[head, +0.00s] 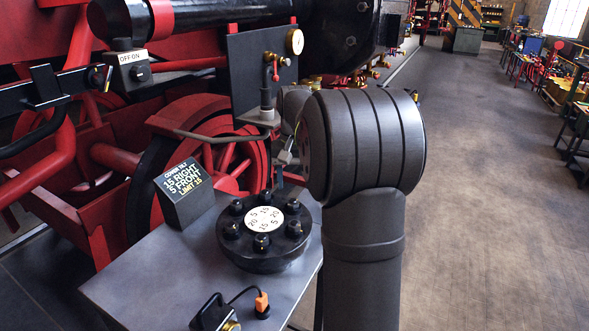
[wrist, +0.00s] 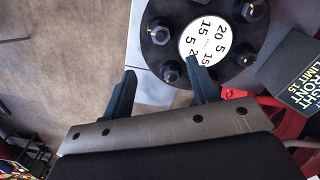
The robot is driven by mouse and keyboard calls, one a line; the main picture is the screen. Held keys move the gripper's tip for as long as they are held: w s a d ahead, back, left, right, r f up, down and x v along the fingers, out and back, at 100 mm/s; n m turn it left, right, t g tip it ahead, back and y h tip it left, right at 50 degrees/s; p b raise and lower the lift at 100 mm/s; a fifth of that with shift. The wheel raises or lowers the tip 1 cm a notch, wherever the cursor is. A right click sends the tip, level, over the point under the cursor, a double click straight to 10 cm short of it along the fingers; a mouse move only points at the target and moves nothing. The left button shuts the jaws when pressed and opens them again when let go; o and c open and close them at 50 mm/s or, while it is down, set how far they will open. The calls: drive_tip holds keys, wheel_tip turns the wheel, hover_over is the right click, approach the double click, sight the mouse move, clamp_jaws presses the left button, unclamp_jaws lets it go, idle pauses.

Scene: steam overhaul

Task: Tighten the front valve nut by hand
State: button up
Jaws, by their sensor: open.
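A round black cover (head: 240,262) sits on a grey bench top, with several black nuts in a ring around a white numbered dial (head: 264,219). The nut nearest the camera (head: 262,242) is at the ring's front. The wrist view shows the cover (wrist: 222,79) and dial (wrist: 204,40) near the top. My gripper (wrist: 160,66) is open and empty, its two dark fingers apart. One nut (wrist: 171,71) appears between the fingertips, closer to the right one, which overlaps the cover's edge. Height above the cover is unclear. In the head view my arm hides most of the gripper.
A sign (head: 184,190) reading "15 RIGHT, 5 FRONT, LIMIT 15" stands left of the cover. Red locomotive wheels (head: 190,150) and a gauge panel (head: 262,70) stand behind.

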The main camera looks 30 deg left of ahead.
sight(295, 224)
drive_tip(key=shift+r, duration=1.7)
wheel_tip(295, 224, down, 18)
drive_tip(key=shift+r, duration=0.2)
